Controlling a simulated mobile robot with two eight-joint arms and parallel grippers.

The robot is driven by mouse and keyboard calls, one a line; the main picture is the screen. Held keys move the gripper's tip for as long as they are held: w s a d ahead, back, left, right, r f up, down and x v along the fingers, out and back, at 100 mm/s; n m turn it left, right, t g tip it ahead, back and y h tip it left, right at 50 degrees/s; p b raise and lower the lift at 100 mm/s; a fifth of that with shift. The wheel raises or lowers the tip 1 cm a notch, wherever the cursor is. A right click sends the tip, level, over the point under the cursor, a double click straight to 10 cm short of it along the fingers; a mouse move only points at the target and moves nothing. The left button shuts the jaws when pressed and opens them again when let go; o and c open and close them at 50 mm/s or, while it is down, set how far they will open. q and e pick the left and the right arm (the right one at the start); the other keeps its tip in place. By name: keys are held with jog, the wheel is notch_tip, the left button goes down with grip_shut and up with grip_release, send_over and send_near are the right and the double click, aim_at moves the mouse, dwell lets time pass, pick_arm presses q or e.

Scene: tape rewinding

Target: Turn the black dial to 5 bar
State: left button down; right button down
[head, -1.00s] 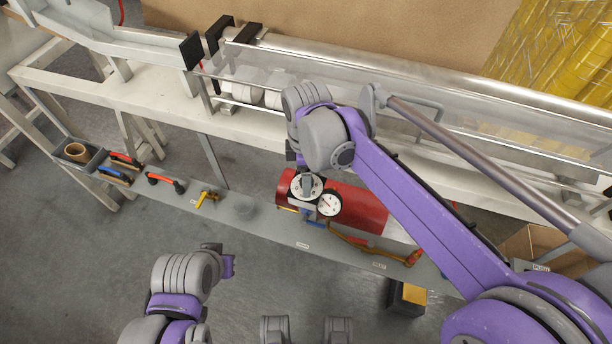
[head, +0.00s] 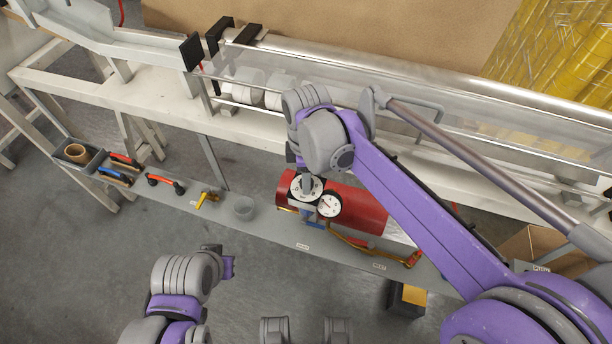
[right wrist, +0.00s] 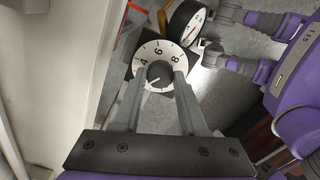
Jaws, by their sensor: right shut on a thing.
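The black dial (right wrist: 158,76) sits in the middle of a white round scale (right wrist: 160,53) with 4, 6 and 8 readable in the right wrist view. The rest of the scale is partly covered by the fingers. A pale mark shows on the dial's lower side, too small to read surely. My right gripper (head: 307,187) is shut on the dial, one finger on each side. A white-faced gauge (head: 328,204) sits beside the scale, in front of the red tank (head: 358,207). My left arm's end (head: 228,266) is low, away from the tank; its fingers cannot be made out.
The tank is on a narrow grey shelf (head: 278,231). A grey cup (head: 243,208), a yellow tool (head: 207,197) and red-handled tools (head: 165,182) lie left of it. The white machine frame (head: 160,100) runs behind. A cardboard box (head: 545,245) stands at the right.

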jog(key=shift+m, duration=0.3)
jog(key=m+p, duration=0.1)
jog(key=m, duration=0.2)
jog(key=m+p, duration=0.1)
jog(key=m, duration=0.3)
jog(key=m+p, duration=0.1)
jog(key=m, duration=0.4)
jog(key=m+p, duration=0.1)
jog(key=m, duration=0.3)
jog(key=shift+w, duration=0.1)
jog(key=shift+m, duration=0.3)
jog(key=shift+c, duration=2.2)
grip_release()
